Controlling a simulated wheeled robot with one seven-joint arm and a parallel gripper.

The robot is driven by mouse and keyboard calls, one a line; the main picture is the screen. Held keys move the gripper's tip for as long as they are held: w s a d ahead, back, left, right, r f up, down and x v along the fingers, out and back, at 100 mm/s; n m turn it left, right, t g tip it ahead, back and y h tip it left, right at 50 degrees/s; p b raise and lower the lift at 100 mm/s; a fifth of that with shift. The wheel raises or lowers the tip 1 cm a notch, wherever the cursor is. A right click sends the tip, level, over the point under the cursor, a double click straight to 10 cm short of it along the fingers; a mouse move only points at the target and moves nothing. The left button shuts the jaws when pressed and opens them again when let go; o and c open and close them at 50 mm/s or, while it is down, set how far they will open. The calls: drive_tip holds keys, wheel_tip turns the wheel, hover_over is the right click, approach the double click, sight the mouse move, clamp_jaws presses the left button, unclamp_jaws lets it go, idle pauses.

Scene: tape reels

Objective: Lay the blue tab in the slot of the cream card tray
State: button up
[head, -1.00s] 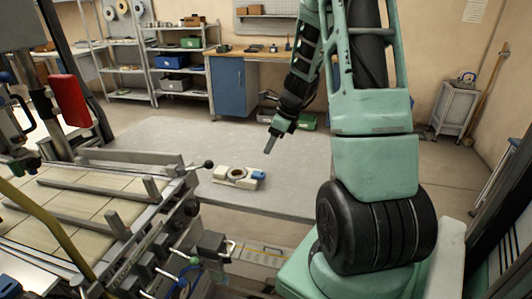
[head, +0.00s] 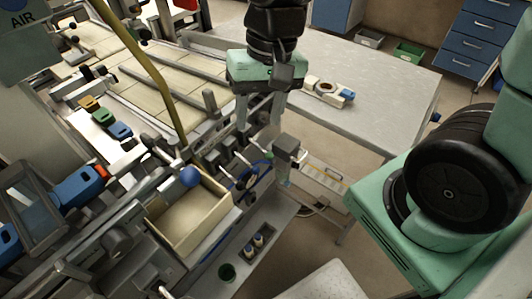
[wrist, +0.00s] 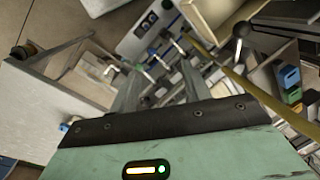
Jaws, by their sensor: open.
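A blue tab (head: 119,131) lies in a row with a green and a yellow one on a pale strip at the left in the head view. It also shows at the right edge of the wrist view (wrist: 289,75). A cream open-topped box (head: 163,222) stands at the lower middle; it may be the card tray, but I cannot make out a slot. My gripper (head: 259,122) is open and empty, fingers pointing down, above the conveyor's edge. It is right of the tabs and above and right of the box. The fingers also show in the wrist view (wrist: 160,75).
A grey table (head: 385,100) at the back right bears a cream fixture (head: 318,92) with a brown ring and a blue part. A yellow hose (head: 160,85) hangs between my gripper and the tabs. Hoses and fittings crowd below my gripper.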

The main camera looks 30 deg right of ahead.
drive_tip(key=s+a+n+h, duration=0.1)
drive_tip(key=s+a+n, duration=0.3)
drive_tip(key=s+n, duration=0.5)
drive_tip(key=shift+s+r+n, duration=0.15)
drive_tip(key=shift+n, duration=0.15)
